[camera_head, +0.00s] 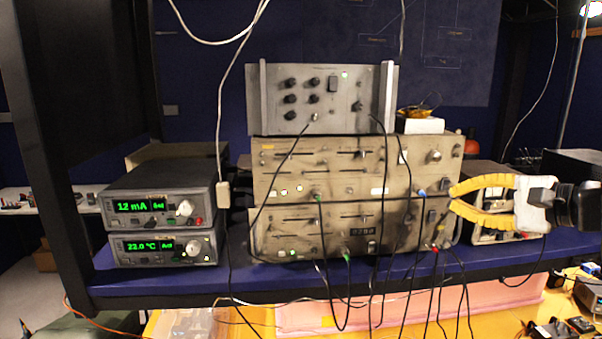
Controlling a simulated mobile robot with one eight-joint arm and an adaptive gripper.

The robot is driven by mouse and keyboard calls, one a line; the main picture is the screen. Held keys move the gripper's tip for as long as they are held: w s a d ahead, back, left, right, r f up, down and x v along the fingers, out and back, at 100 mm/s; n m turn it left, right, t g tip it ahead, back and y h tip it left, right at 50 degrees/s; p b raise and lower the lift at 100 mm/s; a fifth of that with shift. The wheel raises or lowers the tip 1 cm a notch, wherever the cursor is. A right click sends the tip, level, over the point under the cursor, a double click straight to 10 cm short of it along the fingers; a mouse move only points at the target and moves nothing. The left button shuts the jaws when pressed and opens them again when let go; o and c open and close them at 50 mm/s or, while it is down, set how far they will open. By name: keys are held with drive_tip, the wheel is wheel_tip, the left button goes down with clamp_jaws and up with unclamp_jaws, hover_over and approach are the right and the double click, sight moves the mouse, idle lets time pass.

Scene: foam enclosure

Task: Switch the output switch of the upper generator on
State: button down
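Two beige generators are stacked on the blue shelf. The upper generator (345,171) has sliders, knobs, lit lamps at lower left and a blue plug (421,193) at lower right. The lower generator (275,236) has a small display and several cables. The output switch's position cannot be made out; it may lie near the lower right corner, beside the fingertips. My gripper (453,198) comes in from the right with yellow fingers. Its tips are a little apart, in front of the right edge of the generators, with nothing visible between them. Whether they touch the panel is unclear.
A silver box (335,87) with black knobs stands on top of the generators. Two dark meters (160,212) with green displays stand at left. Black cables (383,160) hang before the generator fronts. Another beige device (487,234) sits behind my gripper. The shelf edge (270,281) runs below.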

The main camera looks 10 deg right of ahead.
sight(433, 190)
drive_tip(key=shift+w+r, duration=0.15)
drive_tip(key=shift+w, duration=0.75)
idle(0.8)
drive_tip(key=shift+w, duration=0.45)
drive_tip(key=shift+w, duration=0.25)
idle(0.6)
drive_tip(key=shift+s, duration=0.15)
drive_tip(key=shift+s, duration=0.6)
